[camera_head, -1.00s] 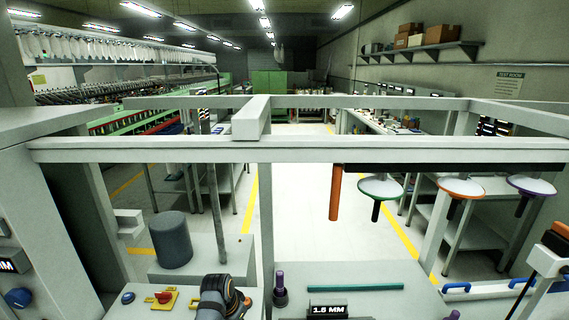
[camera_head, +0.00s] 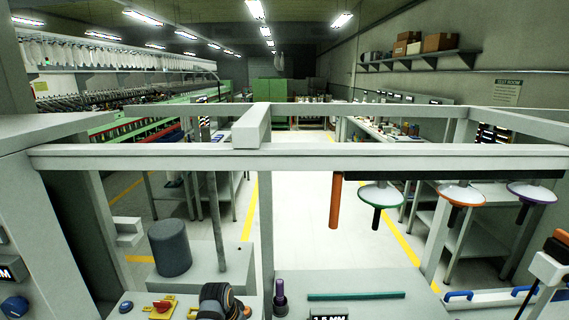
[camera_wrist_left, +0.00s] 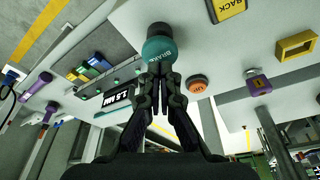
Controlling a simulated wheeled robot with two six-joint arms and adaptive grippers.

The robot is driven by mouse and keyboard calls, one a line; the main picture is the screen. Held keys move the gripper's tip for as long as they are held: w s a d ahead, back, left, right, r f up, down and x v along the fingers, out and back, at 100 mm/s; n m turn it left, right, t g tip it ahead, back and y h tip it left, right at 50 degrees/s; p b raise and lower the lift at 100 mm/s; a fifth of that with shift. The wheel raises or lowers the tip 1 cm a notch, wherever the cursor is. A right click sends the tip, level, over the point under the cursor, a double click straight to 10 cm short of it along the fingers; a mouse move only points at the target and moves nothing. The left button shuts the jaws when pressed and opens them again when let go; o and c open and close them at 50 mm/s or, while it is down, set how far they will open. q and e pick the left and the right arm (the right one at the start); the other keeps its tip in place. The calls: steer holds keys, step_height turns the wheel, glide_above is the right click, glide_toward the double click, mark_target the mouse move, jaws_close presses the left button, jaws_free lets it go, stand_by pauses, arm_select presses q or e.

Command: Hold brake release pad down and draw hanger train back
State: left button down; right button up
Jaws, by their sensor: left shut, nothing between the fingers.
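The brake release pad (camera_wrist_left: 158,48) is a round teal pad lettered BRAKE in the left wrist view. My left gripper (camera_wrist_left: 159,72) is shut and empty, its fingertips at the pad's near edge; I cannot tell whether they press it. In the head view, part of my left arm (camera_head: 218,298) shows at the bottom edge, and the pad is not visible. The hanger train hangs under the rail on the right: a green-rimmed hanger (camera_head: 381,194), an orange-rimmed hanger (camera_head: 460,193) and a purple-rimmed hanger (camera_head: 532,192).
A pale rail (camera_head: 300,157) crosses the front. An orange-red bar (camera_head: 335,204) hangs left of the hangers. A grey cylinder (camera_head: 170,250) stands on the left. Beside the pad are an orange button (camera_wrist_left: 197,84) and a lit display (camera_wrist_left: 117,99). The aisle floor behind is clear.

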arm_select(q)
steer(key=shift+f, duration=0.15)
steer(key=shift+s+b+x, duration=0.15)
steer(key=shift+b+x, duration=0.1)
steer(key=shift+x, duration=0.45)
steer(key=shift+s+b+x, duration=0.15)
steer(key=shift+b+x, duration=0.1)
steer(key=shift+x, duration=0.4)
steer(key=shift+a, duration=0.15)
